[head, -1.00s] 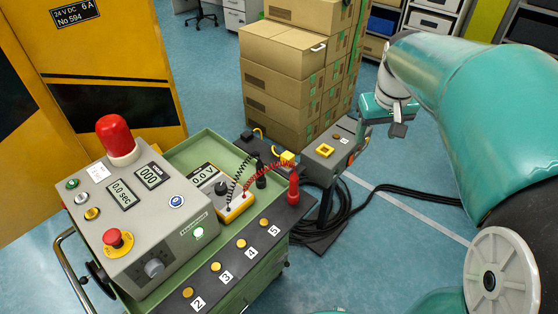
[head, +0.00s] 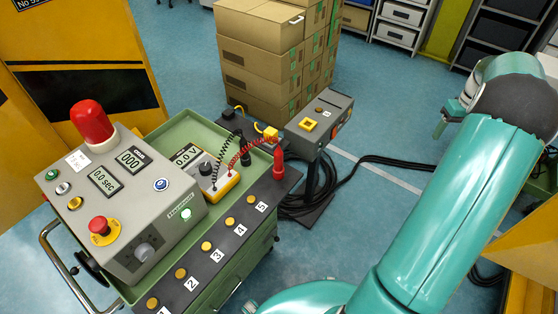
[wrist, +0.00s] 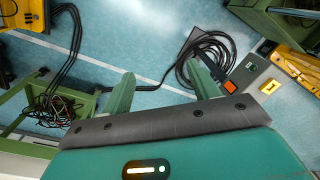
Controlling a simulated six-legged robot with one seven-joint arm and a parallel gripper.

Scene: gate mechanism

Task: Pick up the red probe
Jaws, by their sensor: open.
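The red probe (head: 278,163) stands upright at the right end of the dark numbered panel (head: 236,228) on the green cart, beside label 5. A red coiled lead (head: 250,150) runs near it from the yellow multimeter (head: 220,182). A black probe (head: 244,150) stands to its left. In the wrist view my gripper (wrist: 164,88) is open, with nothing between its two green fingers and floor beyond. In the head view my arm reaches up the right side, well away from the probe; its fingers are not clear there. I cannot make out the probe in the wrist view.
A grey pedestal box (head: 320,122) with a yellow-framed button stands just behind the probe. Black cable (head: 345,185) coils on the floor. The grey control box (head: 120,200) with a red lamp sits on the cart's left. Stacked cartons (head: 270,50) stand behind.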

